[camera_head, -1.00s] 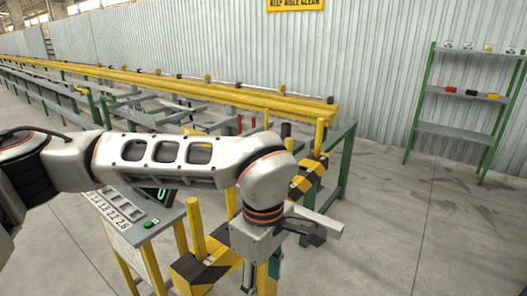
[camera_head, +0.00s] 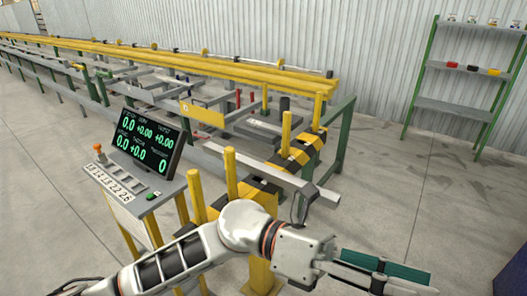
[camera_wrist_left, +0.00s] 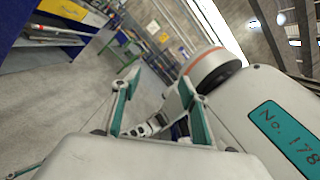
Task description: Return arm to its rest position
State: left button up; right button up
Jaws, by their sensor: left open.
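My left arm comes in from the bottom left of the head view, low in front of the runout table (camera_head: 270,185). Its gripper (camera_head: 425,283) is at the bottom right, pointing right, over the floor beside the table's near end. A teal pad shows on one finger. In the left wrist view the two teal-lined fingers of the gripper (camera_wrist_left: 158,90) stand well apart with nothing between them. My right gripper is in neither view.
A control console (camera_head: 145,145) with a lit display stands left of the arm. Yellow posts (camera_head: 230,172) and striped blocks line the near table end. A green-framed shelf (camera_head: 455,108) stands at the wall. Bare floor (camera_head: 400,200) lies right of the table.

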pick_arm(q)
jog(key=w+a+n+t+h, duration=0.35)
jog(key=w+n+t, duration=0.3)
jog(key=n, duration=0.25)
jog(key=w+a+n+t+h, duration=0.35)
jog(key=w+n+t, duration=0.25)
jog(key=n+t, duration=0.25)
jog(key=w+a+f+n+t+y, duration=0.4)
jog(key=a+f+n+t+y, duration=0.2)
jog(key=f+n, duration=0.25)
jog(key=w+a+f+n+t+y, duration=0.55)
jog(key=f+n, duration=0.25)
jog(key=n, duration=0.2)
jog(key=s+a+f+n+g+y, duration=0.1)
jog(key=s+a+f+n+y, duration=0.15)
jog(key=a+f+n, duration=0.4)
jog(key=s+a+f+n+g+y, duration=0.1)
jog(key=s+a+f+y, duration=0.2)
jog(key=f, duration=0.6)
jog(key=s+a+f+n+g+y, duration=0.4)
jog(key=s+a+f, duration=0.6)
jog(key=f, duration=0.4)
jog(key=shift+s+a+f+n+p, duration=0.2)
jog(key=shift+s+n+p, duration=0.25)
jog(key=shift+s, duration=0.3)
